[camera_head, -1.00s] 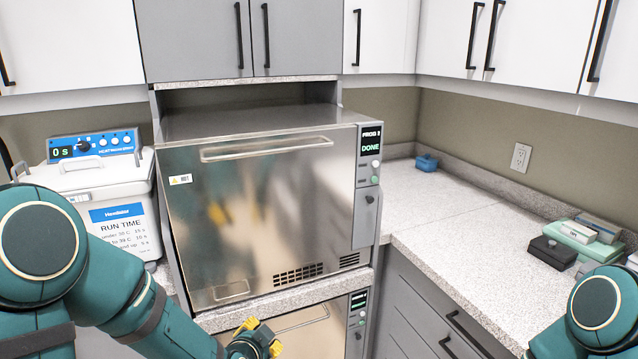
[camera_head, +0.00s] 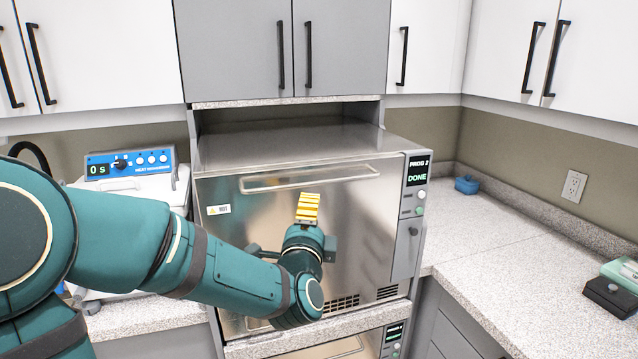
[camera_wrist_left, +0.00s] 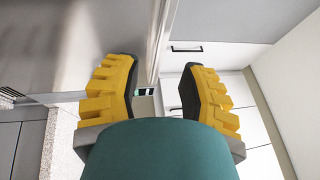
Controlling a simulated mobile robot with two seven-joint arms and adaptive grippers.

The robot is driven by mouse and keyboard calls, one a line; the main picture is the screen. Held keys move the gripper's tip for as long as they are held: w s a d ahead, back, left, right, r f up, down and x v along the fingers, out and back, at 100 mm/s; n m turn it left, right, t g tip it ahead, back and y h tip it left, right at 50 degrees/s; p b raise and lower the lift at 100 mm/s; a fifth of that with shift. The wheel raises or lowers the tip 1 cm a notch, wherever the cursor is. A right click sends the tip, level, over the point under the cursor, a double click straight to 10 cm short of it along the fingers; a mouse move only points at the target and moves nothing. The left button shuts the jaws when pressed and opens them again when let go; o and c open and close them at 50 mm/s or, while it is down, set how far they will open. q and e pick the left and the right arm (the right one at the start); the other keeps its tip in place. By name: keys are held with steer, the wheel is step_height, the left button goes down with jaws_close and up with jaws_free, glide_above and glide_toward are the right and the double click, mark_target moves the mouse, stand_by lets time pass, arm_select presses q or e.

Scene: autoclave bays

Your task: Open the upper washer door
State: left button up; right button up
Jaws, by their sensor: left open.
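The upper washer (camera_head: 290,230) has a shiny steel door with a long horizontal handle (camera_head: 310,178) near its top edge. The door looks closed. My left gripper (camera_head: 307,209) is in front of the door, with its yellow fingers just below the handle in the head view. In the left wrist view the two yellow fingers (camera_wrist_left: 152,90) are spread apart and hold nothing. A pale metal bar, likely the handle (camera_wrist_left: 158,40), runs ahead of them near the gap. Contact cannot be told. My right gripper is out of view.
A control panel (camera_head: 413,200) reading DONE is right of the door. A lower washer (camera_head: 380,345) sits beneath. A water bath with a blue panel (camera_head: 130,163) stands at left. The right counter (camera_head: 500,245) is mostly clear, with a blue item (camera_head: 467,185) at the back.

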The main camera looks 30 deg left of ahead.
mark_target(314, 185)
arm_select(q)
steer(key=x, duration=1.1)
steer(key=shift+w+f, duration=0.1)
jaws_close()
